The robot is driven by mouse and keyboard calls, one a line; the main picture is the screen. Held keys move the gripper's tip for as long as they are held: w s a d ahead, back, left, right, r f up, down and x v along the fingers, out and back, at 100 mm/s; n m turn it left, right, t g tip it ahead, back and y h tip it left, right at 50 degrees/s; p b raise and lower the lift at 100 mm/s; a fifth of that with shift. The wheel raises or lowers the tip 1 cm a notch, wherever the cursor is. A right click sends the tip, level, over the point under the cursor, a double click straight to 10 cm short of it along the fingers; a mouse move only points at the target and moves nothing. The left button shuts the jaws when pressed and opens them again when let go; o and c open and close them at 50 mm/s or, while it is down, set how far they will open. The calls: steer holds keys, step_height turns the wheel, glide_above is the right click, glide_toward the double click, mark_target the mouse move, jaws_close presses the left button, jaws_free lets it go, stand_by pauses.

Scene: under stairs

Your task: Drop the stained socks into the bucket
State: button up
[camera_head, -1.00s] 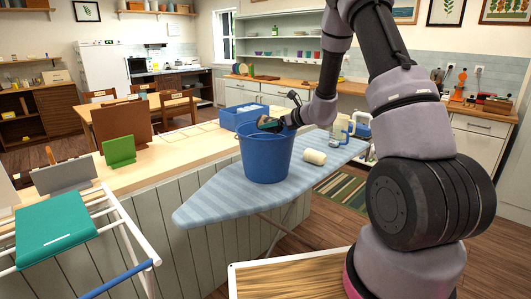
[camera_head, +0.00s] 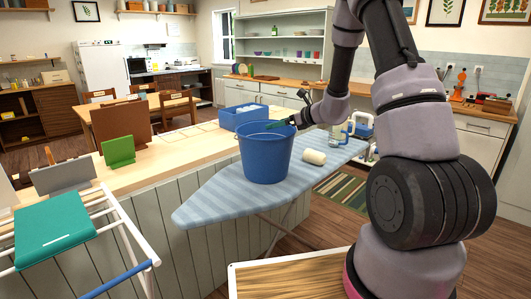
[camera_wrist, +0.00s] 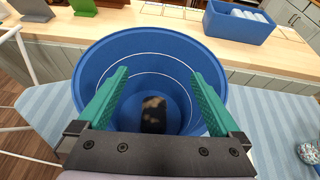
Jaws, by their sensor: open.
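The blue bucket (camera_head: 265,155) stands upright on the striped ironing board (camera_head: 208,197). In the wrist view the bucket (camera_wrist: 92,65) opens below my gripper. A dark item with tan patches, likely the stained socks (camera_wrist: 153,114), lies at the bottom inside the bucket. The bucket wall hides it in the head view. My gripper (camera_wrist: 158,88) is open, its two green fingers apart and empty above the bucket's mouth. In the head view my gripper (camera_head: 278,124) is at the rim, partly hidden.
A blue crate (camera_head: 241,115) stands on the wooden counter behind. A drying rack with a teal cloth (camera_head: 55,228) is at the left.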

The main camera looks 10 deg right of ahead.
steer(key=v, duration=0.6)
steer(key=shift+s+d+r, duration=0.15)
steer(key=shift+s, duration=0.1)
steer(key=s+a+r+n+g, duration=0.3)
steer(key=s+a+r+n, duration=0.1)
steer(key=s+r+n, duration=0.3)
steer(key=s+a+r+n+g, duration=0.2)
steer(key=s+a+r+n, duration=0.2)
steer(key=s+r+n, duration=0.45)
steer(key=s+d+r+n+t+h, duration=0.1)
steer(key=s+d+n+h, duration=0.2)
steer(key=s, duration=0.5)
steer(key=s+d+r+n+t+h, duration=0.1)
steer(key=s+d+r+n+h, duration=0.1)
steer(key=s, duration=0.7)
steer(key=d+n+h, duration=0.1)
steer(key=d+n, duration=0.1)
steer(key=n, duration=0.1)
steer(key=shift+r+h, duration=0.3)
steer(key=shift+h, duration=0.1)
